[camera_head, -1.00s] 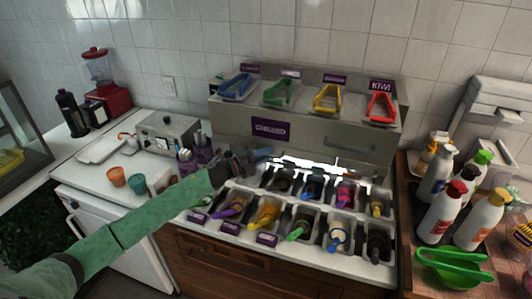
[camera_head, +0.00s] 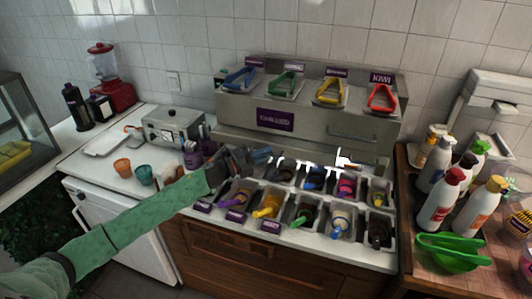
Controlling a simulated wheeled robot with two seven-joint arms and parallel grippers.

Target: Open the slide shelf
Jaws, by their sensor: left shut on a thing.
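The slide shelf (camera_head: 308,128) is the wide grey metal front of the topping station. It has a purple label and a bar handle (camera_head: 352,136) at its right. A dark band and a small bright gap show beneath it, above the open topping wells (camera_head: 300,186). My left gripper (camera_head: 250,158) is at the shelf's lower left, above the wells at that end. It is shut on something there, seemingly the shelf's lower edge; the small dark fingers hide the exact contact. My right gripper is not in view.
Tongs in several colours lie on top of the station. Spoons with coloured handles stand in the wells. Bottles (camera_head: 442,200) and a green bowl (camera_head: 450,257) are at right. Purple cups (camera_head: 193,155), an orange cup (camera_head: 122,166) and a teal cup (camera_head: 143,175) stand near my left arm.

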